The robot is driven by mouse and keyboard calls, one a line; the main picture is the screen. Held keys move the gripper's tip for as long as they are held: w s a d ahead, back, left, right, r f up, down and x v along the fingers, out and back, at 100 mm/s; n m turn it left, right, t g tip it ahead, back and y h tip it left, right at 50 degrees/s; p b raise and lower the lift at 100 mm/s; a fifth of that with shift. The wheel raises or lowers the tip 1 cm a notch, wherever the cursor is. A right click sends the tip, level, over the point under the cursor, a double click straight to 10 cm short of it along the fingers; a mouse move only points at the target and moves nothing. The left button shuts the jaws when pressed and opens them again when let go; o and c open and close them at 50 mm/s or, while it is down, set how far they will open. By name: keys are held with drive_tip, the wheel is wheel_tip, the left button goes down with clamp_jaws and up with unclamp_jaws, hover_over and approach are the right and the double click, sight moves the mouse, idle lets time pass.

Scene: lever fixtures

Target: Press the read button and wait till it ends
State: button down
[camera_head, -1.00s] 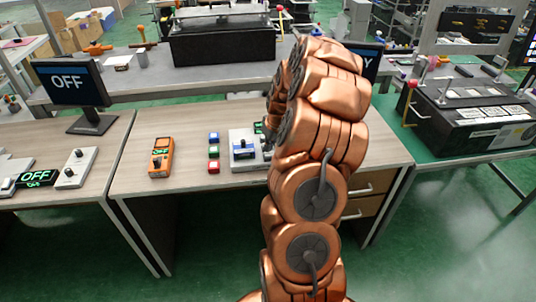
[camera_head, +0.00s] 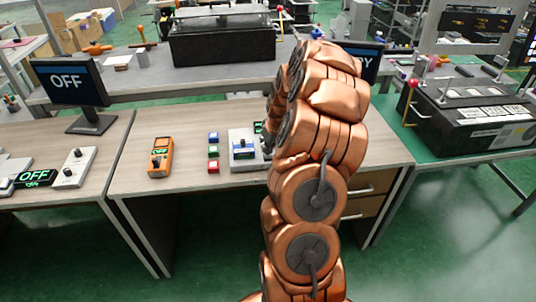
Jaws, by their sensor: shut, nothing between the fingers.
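Three buttons stand in a column on the wooden desk: a blue one (camera_head: 213,136), a green one (camera_head: 213,152) and a red one (camera_head: 213,167) nearest the front edge. The task's "read button" has no readable label here; the red one is the closest match. My copper arm rises in front of the desk and bends down on the far side. My gripper (camera_head: 267,146) shows only as a small dark part at the arm's left edge, beside the grey device and to the right of the buttons. It is shut and empty; most of it is hidden behind the arm.
The grey device (camera_head: 243,164) with a blue-and-white part stands right of the buttons. An orange handheld meter (camera_head: 160,158) lies to their left. A monitor (camera_head: 70,84) reads OFF; another screen (camera_head: 370,65) is partly hidden by my arm. The desk's front-left area is clear.

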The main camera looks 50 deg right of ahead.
drive_tip(key=shift+f, duration=0.2)
wheel_tip(320, 180, up, 8)
idle(1.3)
